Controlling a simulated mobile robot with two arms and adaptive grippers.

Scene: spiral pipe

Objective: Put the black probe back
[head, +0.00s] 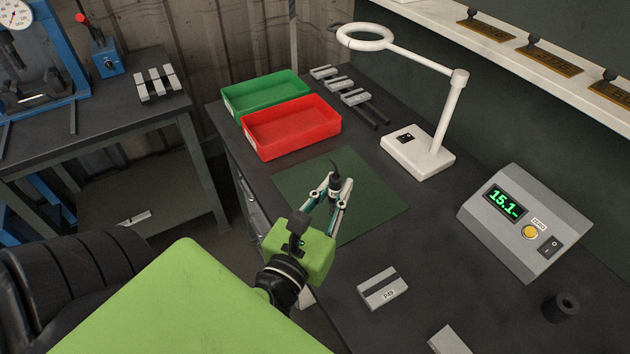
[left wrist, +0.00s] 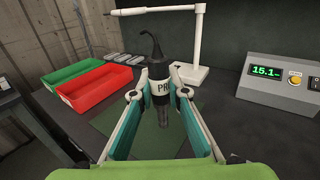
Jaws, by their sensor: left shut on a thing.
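The black probe (head: 335,182) has a white band with dark lettering and a cable curling from its top. My left gripper (head: 334,190) is shut on it, a finger on each side. In the left wrist view the probe (left wrist: 158,88) stands about upright between the fingertips (left wrist: 160,94), narrow end down, over the green mat (head: 376,203). I cannot tell if its tip touches the mat. A short black cylinder with a hole in its top (head: 561,307) stands at the right of the bench. My right gripper is not in view.
A grey meter (head: 523,222) reading 15.1 stands at the right. A labelled grey block (head: 382,289) lies at the front. Red (head: 291,127) and green (head: 264,93) trays and a white magnifier lamp (head: 418,150) are at the back. Bench between mat and meter is clear.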

